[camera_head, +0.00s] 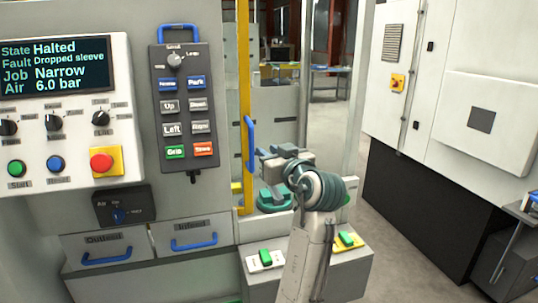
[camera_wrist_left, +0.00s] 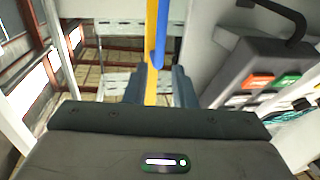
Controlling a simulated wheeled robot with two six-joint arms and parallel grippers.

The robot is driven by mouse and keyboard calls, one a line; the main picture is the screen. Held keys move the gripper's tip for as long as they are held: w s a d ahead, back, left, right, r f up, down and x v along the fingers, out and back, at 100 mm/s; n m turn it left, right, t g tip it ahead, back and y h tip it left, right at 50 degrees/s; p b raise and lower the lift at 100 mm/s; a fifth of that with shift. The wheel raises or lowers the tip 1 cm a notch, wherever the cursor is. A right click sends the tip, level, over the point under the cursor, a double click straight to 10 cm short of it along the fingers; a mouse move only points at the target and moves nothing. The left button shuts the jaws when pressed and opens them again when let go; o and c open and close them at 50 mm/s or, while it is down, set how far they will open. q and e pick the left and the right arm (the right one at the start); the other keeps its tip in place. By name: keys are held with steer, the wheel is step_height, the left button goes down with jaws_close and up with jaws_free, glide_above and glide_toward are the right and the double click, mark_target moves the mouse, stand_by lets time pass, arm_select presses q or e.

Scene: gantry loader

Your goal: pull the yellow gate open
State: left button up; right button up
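The yellow gate shows as a tall narrow yellow upright (camera_head: 243,75) beside the control panel, with a blue handle (camera_head: 250,143) on it. My left gripper (camera_head: 264,154) is just right of the handle's lower half in the head view. In the left wrist view, its two dark fingers (camera_wrist_left: 160,78) stand apart with a gap between them. The yellow upright (camera_wrist_left: 151,45) and the lower end of the blue handle (camera_wrist_left: 160,42) line up with that gap. I cannot tell whether the fingers touch the handle. My right gripper is not in view.
A screen (camera_head: 55,65) reads "Halted" and "Dropped sleeve". A button pendant (camera_head: 187,100) hangs left of the gate. Two drawers with blue handles (camera_head: 107,256) are below. A white cabinet (camera_head: 490,110) stands right, with open floor (camera_head: 385,185) between.

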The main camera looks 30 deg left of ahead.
arm_select(q)
steer(key=shift+w+f+m, duration=0.25)
steer(key=shift+f+m, duration=0.05)
steer(key=shift+m, duration=0.1)
steer(key=c, duration=0.4)
steer(key=w+f+m, duration=0.1)
steer(key=f+m, duration=0.1)
steer(key=w+f+m, duration=0.2)
steer(key=m, duration=0.1)
steer(key=w+f+m, duration=0.1)
steer(key=f+m, duration=0.1)
steer(key=shift+w+d+m+g, duration=0.3)
steer(key=shift+g, duration=0.1)
jaws_close()
steer(key=w+f+m, duration=0.4)
steer(key=f+m, duration=0.3)
steer(key=m, duration=0.1)
steer(key=w+a+m+p, duration=0.1)
steer(key=a+p, duration=0.4)
steer(key=a, duration=0.6)
steer(key=shift+w+f+p, duration=0.25)
steer(key=shift+f+p, duration=0.05)
steer(key=shift+p, duration=0.1)
steer(key=shift+d, duration=0.1)
